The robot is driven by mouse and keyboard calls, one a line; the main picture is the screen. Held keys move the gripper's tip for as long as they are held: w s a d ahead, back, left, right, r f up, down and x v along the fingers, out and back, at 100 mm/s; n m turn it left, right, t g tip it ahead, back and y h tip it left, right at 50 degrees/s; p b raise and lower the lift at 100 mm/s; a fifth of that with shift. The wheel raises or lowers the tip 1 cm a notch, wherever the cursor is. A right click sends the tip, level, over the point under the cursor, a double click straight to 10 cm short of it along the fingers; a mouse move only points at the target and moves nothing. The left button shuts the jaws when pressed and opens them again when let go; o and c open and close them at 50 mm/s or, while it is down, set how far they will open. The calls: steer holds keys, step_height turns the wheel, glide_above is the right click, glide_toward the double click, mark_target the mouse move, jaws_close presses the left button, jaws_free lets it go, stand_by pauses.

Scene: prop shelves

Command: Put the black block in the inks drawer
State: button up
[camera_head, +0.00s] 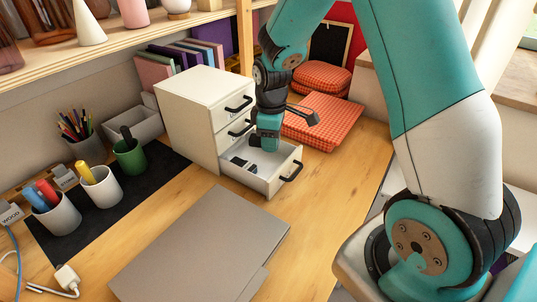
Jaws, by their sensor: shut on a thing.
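A white drawer unit (190,112) stands on the desk with its bottom drawer (285,168) pulled open and the upper drawers closed. I cannot read its labels, so I cannot tell from them which drawer is inks. My gripper (265,146) points down into the open drawer, near its back. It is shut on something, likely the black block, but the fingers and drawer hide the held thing. Small dark items (238,162) lie on the drawer floor, left of my gripper.
Orange checked cloths (320,122) lie folded right of the drawer. A grey flat panel (203,248) lies in front. Cups, including a green one (130,157), stand on a dark mat (110,208) at left. A wooden shelf (110,48) runs above.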

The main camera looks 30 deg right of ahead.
mark_target(268, 165)
step_height(268, 165, down, 6)
steer(key=shift+w+a+f, duration=0.1)
steer(key=shift+w, duration=0.05)
steer(key=shift+w+f+p, duration=0.2)
steer(key=shift+f+p, duration=0.15)
steer(key=shift+f, duration=0.1)
steer(key=shift+f, duration=0.15)
steer(key=o, duration=1)
